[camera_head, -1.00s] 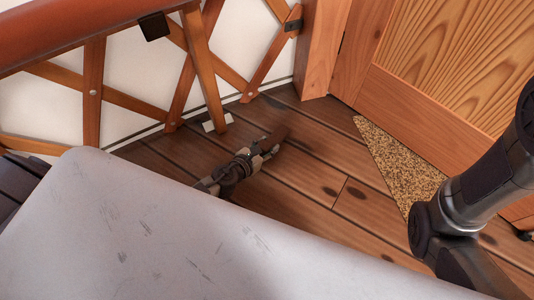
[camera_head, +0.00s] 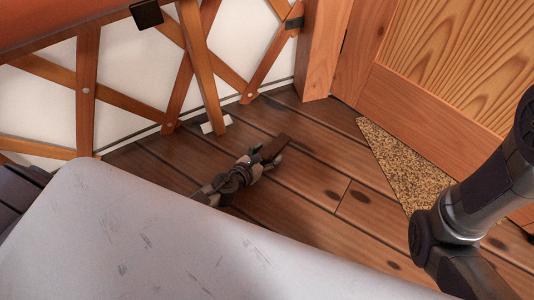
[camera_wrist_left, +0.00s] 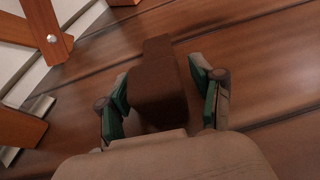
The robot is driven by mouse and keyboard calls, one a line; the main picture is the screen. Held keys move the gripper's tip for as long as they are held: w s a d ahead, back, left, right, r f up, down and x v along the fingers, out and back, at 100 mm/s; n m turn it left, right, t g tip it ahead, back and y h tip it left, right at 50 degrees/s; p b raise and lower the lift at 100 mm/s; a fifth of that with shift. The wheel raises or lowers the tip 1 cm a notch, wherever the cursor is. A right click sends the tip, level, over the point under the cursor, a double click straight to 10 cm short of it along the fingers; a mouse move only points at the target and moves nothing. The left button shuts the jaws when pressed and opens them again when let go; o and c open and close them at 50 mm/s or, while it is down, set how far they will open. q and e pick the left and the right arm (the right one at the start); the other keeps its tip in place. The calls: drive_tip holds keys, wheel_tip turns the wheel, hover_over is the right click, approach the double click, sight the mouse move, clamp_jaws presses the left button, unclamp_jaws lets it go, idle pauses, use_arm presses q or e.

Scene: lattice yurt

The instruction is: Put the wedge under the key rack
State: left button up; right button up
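The wedge (camera_head: 273,148) is a small dark brown block. The gap between wedge and floor is hard to judge. No key rack can be named for certain; a reddish-brown beam (camera_head: 70,32) crosses the upper left, and a wooden post (camera_head: 200,65) comes down to a small white piece (camera_head: 216,125) on the floor. My right gripper is out of view.
A worn pale grey surface (camera_head: 150,235) fills the lower left. The lattice wall (camera_head: 87,90) stands behind. A wooden door (camera_head: 430,100) and a speckled mat (camera_head: 400,165) are at the right. The plank floor (camera_head: 300,180) between is clear.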

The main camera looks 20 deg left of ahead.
use_arm(q)
drive_tip(key=shift+r+p, duration=0.35)
drive_tip(key=shift+p, duration=0.05)
drive_tip(key=p+v, duration=0.1)
drive_tip(key=v, duration=1)
drive_tip(key=shift+s+a, duration=0.2)
drive_tip(key=shift+s, duration=0.2)
